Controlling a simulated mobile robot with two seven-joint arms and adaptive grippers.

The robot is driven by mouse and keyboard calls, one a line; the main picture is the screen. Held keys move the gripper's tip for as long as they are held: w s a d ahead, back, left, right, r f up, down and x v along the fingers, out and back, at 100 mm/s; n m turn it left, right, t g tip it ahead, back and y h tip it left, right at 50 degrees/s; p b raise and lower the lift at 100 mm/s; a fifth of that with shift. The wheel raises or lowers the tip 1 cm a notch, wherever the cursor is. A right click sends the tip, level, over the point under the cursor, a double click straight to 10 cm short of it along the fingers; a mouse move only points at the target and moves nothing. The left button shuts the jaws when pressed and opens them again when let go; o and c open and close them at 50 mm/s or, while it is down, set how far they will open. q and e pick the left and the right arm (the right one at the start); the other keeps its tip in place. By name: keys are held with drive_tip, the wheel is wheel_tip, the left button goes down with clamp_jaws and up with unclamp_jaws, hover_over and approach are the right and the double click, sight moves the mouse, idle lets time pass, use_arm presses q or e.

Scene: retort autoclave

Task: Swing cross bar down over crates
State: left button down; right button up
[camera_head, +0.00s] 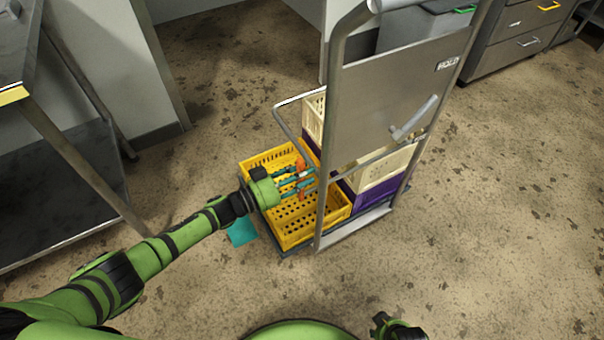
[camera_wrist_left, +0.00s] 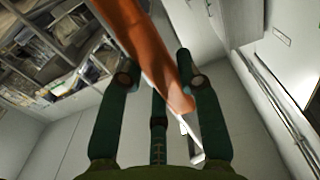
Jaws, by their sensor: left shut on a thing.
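A wheeled trolley carries yellow crates (camera_head: 262,160) at the left and cream crates (camera_head: 378,170) over purple crates (camera_head: 364,198) at the right. A thin metal cross bar (camera_head: 280,122) shows as a bent loop by the crates, with an orange grip (camera_head: 300,166) near its lower end. My left gripper (camera_head: 304,178) is shut on the orange grip, above the yellow crates. In the left wrist view the orange grip (camera_wrist_left: 150,55) runs between the green fingers (camera_wrist_left: 160,95). The fingers and the trolley post hide part of the bar. Part of my right arm shows at the bottom; its fingers are unclear.
The trolley's upright metal panel (camera_head: 390,98) reads HOLD and bears a grey lever (camera_head: 412,118). A metal table (camera_head: 70,185) stands at the left and drawer cabinets (camera_head: 520,40) at the back right. A teal piece (camera_head: 242,232) lies by the trolley. Floor in front and right is clear.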

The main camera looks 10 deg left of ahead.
use_arm(q)
drive_tip(key=c, duration=0.8)
unclamp_jaws()
drive_tip(key=shift+w, duration=0.1)
drive_tip(key=shift+c, duration=0.2)
drive_tip(key=shift+a, duration=0.1)
drive_tip(key=v, duration=1.2)
